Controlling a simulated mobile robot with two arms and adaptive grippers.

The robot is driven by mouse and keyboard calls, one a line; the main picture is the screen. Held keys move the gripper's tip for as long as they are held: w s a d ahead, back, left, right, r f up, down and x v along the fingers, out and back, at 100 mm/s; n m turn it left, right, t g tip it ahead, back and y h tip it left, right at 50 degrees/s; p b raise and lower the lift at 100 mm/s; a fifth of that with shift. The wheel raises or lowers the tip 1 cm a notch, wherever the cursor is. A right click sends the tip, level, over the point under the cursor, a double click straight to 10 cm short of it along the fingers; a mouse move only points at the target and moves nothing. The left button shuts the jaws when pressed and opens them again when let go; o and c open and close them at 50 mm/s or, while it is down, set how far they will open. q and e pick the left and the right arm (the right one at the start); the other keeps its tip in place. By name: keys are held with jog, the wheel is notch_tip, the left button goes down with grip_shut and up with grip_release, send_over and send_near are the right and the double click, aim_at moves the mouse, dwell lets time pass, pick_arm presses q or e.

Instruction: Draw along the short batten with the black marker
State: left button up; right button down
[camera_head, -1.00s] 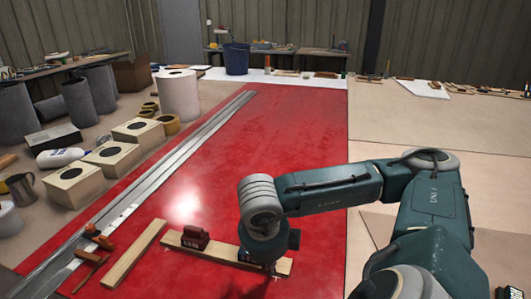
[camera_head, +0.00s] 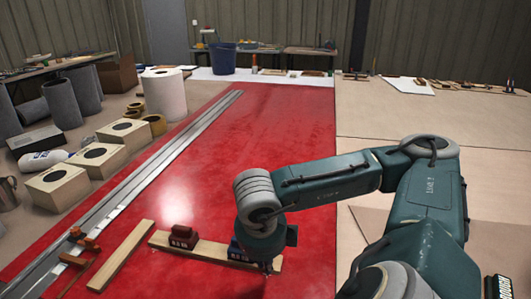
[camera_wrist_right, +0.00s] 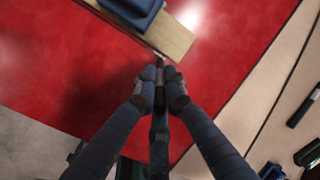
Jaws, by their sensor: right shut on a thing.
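A pale wooden batten (camera_head: 210,249) lies on the red panel, with a dark red weight (camera_head: 182,237) and a blue weight (camera_head: 238,250) on it. My right gripper (camera_head: 267,265) is low at the batten's right end. In the right wrist view, my right gripper (camera_wrist_right: 162,92) is shut on the black marker (camera_wrist_right: 160,70), which points toward the long edge of the batten (camera_wrist_right: 168,36). Whether its tip touches the panel cannot be told. The blue weight (camera_wrist_right: 138,9) shows at the top there. My left gripper is out of view.
A second wooden strip (camera_head: 122,256) lies left of the batten, beside orange clamps (camera_head: 76,234) and a long metal straightedge (camera_head: 165,158). Boxes (camera_head: 98,160) and rolls stand along the left side. The red panel (camera_head: 260,130) beyond the batten is clear.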

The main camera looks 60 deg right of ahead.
jog(key=shift+r+p, duration=1.25)
jog(key=shift+r, duration=1.25)
notch_tip(320, 180, up, 7)
jog(key=p, duration=0.4)
jog(key=shift+r, duration=0.15)
jog(key=shift+r+p, duration=0.3)
jog(key=shift+p, duration=0.05)
